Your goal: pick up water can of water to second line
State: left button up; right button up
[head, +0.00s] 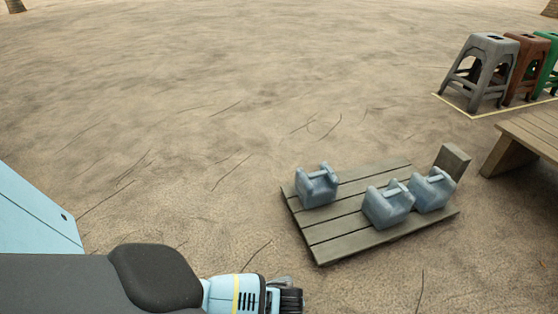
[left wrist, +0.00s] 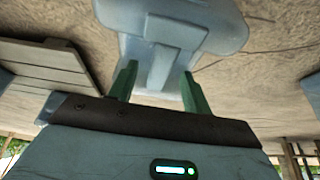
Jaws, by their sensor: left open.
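A blue-grey water can (left wrist: 215,25) fills the top middle of the left wrist view, close to my left gripper (left wrist: 160,68). The gripper is open, with its two green fingers on either side of the can's handle (left wrist: 158,62). I cannot tell whether the fingers touch it. In the head view, three similar cans, a left one (head: 317,187), a middle one (head: 387,206) and a right one (head: 432,190), stand upright on a wooden pallet (head: 335,231). My left arm comes in along the bottom, and its fingertips are not clearly visible there. My right gripper is not in view.
A wooden block (head: 452,162) stands at the pallet's back right corner. A wooden table or bench (head: 530,135) is at the right edge. A grey stool (head: 482,70), a brown stool (head: 524,65) and a green stool (head: 552,60) stand behind it. The sandy ground at left and back is clear.

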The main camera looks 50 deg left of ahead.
pick_arm(q)
jog(key=shift+b+x, duration=0.55)
jog(key=shift+x, duration=0.65)
grip_shut()
dwell(0.5)
jog(key=shift+w+r, duration=0.1)
